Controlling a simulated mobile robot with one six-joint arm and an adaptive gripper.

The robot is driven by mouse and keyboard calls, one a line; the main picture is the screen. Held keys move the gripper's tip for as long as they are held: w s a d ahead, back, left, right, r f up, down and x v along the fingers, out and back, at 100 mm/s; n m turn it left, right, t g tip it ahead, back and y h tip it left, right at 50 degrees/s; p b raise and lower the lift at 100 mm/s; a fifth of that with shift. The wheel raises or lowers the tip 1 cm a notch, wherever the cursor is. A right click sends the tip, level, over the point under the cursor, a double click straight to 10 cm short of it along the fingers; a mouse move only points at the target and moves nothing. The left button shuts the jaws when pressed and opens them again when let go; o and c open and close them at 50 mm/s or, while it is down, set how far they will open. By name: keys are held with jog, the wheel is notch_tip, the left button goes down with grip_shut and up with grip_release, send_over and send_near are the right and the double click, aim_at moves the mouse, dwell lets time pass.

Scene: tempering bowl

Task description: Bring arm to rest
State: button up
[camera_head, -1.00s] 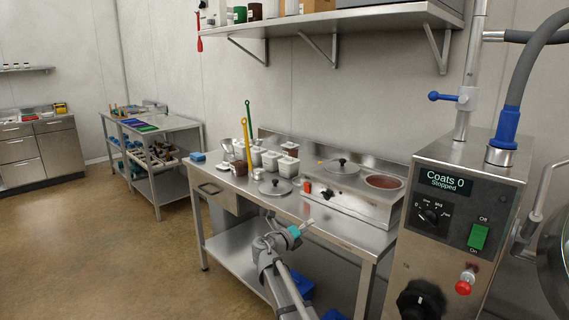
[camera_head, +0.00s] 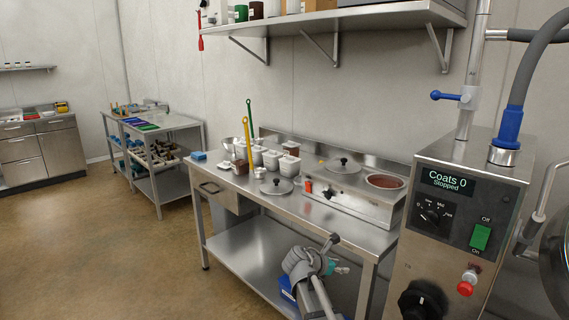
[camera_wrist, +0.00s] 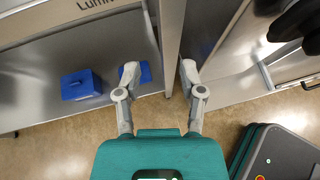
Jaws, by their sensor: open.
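My gripper (camera_wrist: 160,72) is open and empty in the wrist view, its two grey fingers apart. In that view they point toward the steel leg (camera_wrist: 169,40) of the worktable, with the floor below. In the head view my gripper (camera_head: 341,270) is low in front of the worktable's right end, below the tabletop, and mostly hidden behind my folded arm. Only a bit of its teal body and a grey finger show there.
The steel worktable (camera_head: 229,182) holds white tubs, two lids and a warmer with a brown-filled well (camera_head: 385,182). The control cabinet (camera_head: 455,245) stands close on the right. The floor at left is clear.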

jog(key=s+f+m+g+y, duration=0.3)
jog(key=s+f+m+y, duration=0.2)
jog(key=s+m, duration=0.65)
jog(key=s+f+m+g+y, duration=0.3)
jog(key=s+f+m+y, duration=0.2)
jog(key=s+m, duration=0.65)
notch_tip(320, 180, up, 16)
jog(key=w+m+p, duration=0.1)
jog(key=w+p, duration=0.1)
jog(key=p, duration=1.3)
jog(key=shift+a+p, duration=0.2)
jog(key=shift+p, duration=0.1)
